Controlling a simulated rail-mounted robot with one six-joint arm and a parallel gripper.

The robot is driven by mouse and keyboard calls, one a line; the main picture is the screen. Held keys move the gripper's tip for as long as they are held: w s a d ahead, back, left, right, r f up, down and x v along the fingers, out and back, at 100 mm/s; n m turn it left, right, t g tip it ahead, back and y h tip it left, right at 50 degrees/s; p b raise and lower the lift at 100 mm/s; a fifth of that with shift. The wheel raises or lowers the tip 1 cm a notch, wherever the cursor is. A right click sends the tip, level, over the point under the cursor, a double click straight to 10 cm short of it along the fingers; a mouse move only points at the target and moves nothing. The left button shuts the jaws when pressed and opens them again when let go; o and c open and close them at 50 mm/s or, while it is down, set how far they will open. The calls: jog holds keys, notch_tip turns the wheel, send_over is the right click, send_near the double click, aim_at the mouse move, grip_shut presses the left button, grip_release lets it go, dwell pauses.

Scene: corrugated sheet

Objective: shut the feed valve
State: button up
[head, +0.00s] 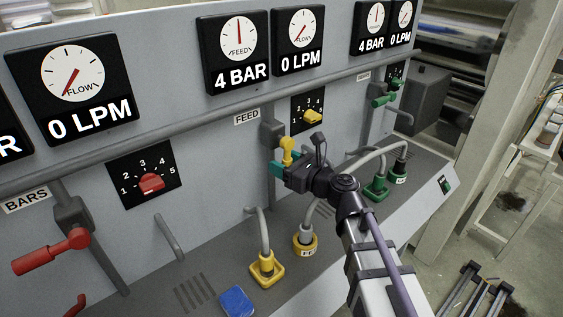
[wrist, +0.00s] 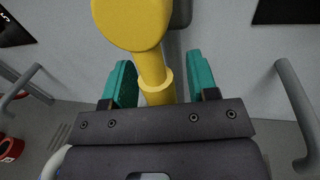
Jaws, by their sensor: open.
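The feed valve is a yellow handle (head: 287,148) with a rounded knob, on a grey body (head: 272,132) beside the FEED label (head: 247,117). In the head view the handle points up. My gripper (wrist: 162,82) has teal fingers and is open, with one finger on each side of the yellow handle (wrist: 133,22). Gaps show between the fingers and the handle's stem in the wrist view. In the head view my gripper (head: 284,168) is just below the knob and hides the handle's lower part. The gauges above read 4 BAR (head: 238,53) and 0 LPM (head: 300,40).
A yellow selector dial (head: 313,116) is right of the valve. A red-handled valve (head: 52,251) is at left, a green one (head: 384,100) at right. Yellow hose plugs (head: 267,269) and a blue pad (head: 236,302) are on the ledge. Grey bar handles stick out nearby (wrist: 297,110).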

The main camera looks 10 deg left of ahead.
jog(key=shift+w+a, duration=0.2)
jog(key=shift+a, duration=0.2)
jog(key=shift+c, duration=0.2)
grip_shut()
